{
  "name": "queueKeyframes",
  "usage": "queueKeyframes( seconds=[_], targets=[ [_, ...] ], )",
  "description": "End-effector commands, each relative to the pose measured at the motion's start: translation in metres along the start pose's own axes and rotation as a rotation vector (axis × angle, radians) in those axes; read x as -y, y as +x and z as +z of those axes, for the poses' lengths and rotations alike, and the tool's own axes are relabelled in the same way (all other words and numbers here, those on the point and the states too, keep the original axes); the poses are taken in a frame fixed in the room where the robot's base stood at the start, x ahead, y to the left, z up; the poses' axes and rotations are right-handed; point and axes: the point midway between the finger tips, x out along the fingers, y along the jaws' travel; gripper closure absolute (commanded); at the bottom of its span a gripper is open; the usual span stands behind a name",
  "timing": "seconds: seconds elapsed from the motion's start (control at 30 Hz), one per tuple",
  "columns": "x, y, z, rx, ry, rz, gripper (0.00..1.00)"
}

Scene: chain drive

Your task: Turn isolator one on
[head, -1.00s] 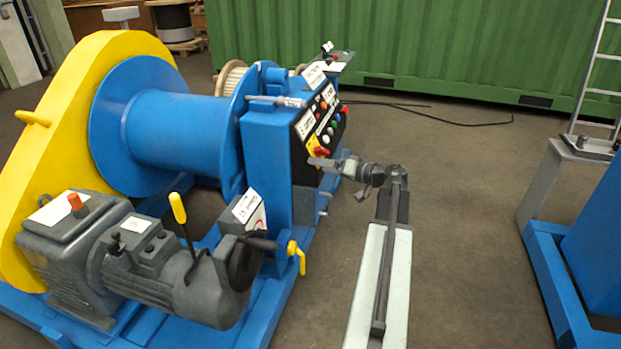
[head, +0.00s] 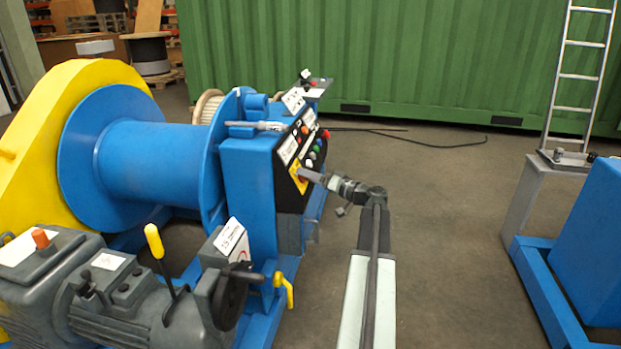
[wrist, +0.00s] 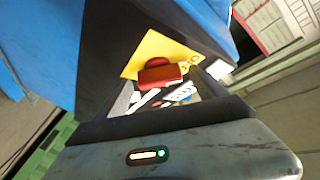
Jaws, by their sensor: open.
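A red rotary handle (wrist: 162,75) sits on a yellow plate (wrist: 158,50) in the wrist view, just beyond the grey body of my gripper (wrist: 185,150). In the head view the yellow plate (head: 297,173) shows low on the black control panel (head: 287,187) of the blue drum machine (head: 245,165). My gripper (head: 313,177) is open at that plate and hides most of the handle there. I cannot tell whether it touches the handle. The number of this isolator and its handle's position cannot be read clearly.
Several coloured buttons (head: 316,147) sit above the plate on the panel. A yellow-handled lever (head: 154,241) and a yellow valve handle (head: 289,291) stand out lower left. Open floor (head: 450,220) lies right of my arm. Another blue frame (head: 540,290) stands further right.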

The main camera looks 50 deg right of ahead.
Motion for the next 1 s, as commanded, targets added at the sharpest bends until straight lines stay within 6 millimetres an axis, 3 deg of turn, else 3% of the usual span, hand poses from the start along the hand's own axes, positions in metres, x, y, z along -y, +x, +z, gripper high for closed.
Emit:
queueKeyframes(
  seconds=[0.17,0.3,0.4,0.77,1.0],
  targets=[
    [0.000,0.000,0.000,0.000,0.000,0.000,0.22],
    [0.000,0.000,0.001,0.001,0.000,-0.001,0.61],
    [0.002,0.005,0.002,0.006,0.000,-0.006,0.82],
    [0.006,0.002,0.000,0.004,0.057,0.039,0.81],
    [0.010,0.002,-0.003,0.004,0.198,0.139,0.81]
  ],
)
